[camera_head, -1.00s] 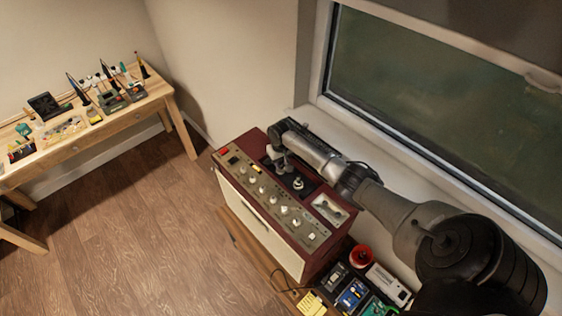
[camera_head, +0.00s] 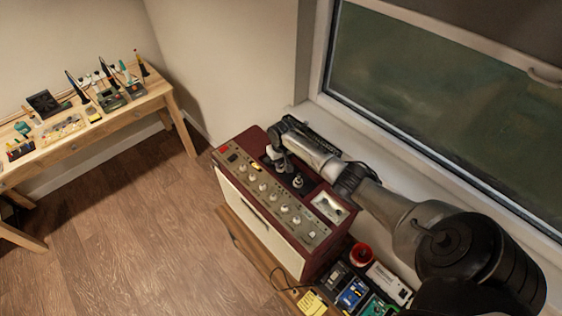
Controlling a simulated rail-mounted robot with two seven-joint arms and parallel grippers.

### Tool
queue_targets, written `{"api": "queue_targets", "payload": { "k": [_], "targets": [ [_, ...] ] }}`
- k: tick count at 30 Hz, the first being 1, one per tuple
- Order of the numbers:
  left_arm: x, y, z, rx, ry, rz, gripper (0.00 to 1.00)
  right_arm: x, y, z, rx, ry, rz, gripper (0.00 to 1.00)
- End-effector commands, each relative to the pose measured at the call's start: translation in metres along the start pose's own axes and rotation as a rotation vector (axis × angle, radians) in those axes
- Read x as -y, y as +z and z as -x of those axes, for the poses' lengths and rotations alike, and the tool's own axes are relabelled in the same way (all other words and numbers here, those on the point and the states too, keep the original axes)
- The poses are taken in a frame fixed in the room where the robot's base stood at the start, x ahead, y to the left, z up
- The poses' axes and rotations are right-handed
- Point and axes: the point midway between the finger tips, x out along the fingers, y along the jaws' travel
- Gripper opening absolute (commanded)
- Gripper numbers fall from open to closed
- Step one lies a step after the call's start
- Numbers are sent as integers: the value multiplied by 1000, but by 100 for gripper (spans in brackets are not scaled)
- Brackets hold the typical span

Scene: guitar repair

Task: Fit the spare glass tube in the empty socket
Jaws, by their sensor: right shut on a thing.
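The dark red amplifier (camera_head: 329,247) stands below the window, with a knob panel along its front. A black recess (camera_head: 309,185) in its top holds the sockets. One small tube-like piece (camera_head: 298,181) stands upright in the recess, right of my gripper. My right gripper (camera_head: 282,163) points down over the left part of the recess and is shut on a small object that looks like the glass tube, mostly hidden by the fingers. I cannot tell whether its lower end touches a socket; the empty socket is not clearly visible. My left gripper is out of view.
A pale tray (camera_head: 329,206) sits on the amplifier's right end. A red round item (camera_head: 361,253), a blue box (camera_head: 352,293) and yellow notes (camera_head: 311,303) lie on the bench at lower right. A wooden workbench (camera_head: 125,115) with tools stands far left. The floor between is clear.

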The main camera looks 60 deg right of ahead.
Motion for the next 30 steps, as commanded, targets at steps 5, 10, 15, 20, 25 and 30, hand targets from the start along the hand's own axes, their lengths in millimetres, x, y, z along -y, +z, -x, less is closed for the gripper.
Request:
{"api": "queue_targets", "payload": {
  "k": [5, 10, 15, 20, 25, 30],
  "targets": [
    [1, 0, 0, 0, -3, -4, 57, 0, 0, 0, 0, 0, 0, 30],
    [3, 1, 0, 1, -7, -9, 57, 0, 0, 0, 0, 0, 0, 46],
    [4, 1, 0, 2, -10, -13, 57, 0, 0, 0, 0, 0, 0, 57],
    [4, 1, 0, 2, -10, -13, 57, 0, 0, 0, 0, 0, 0, 62],
    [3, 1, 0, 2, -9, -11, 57, 0, 0, 0, 0, 0, 0, 78],
    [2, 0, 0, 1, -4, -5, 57, 0, 0, 0, 0, 0, 0, 78]
  ]
}}
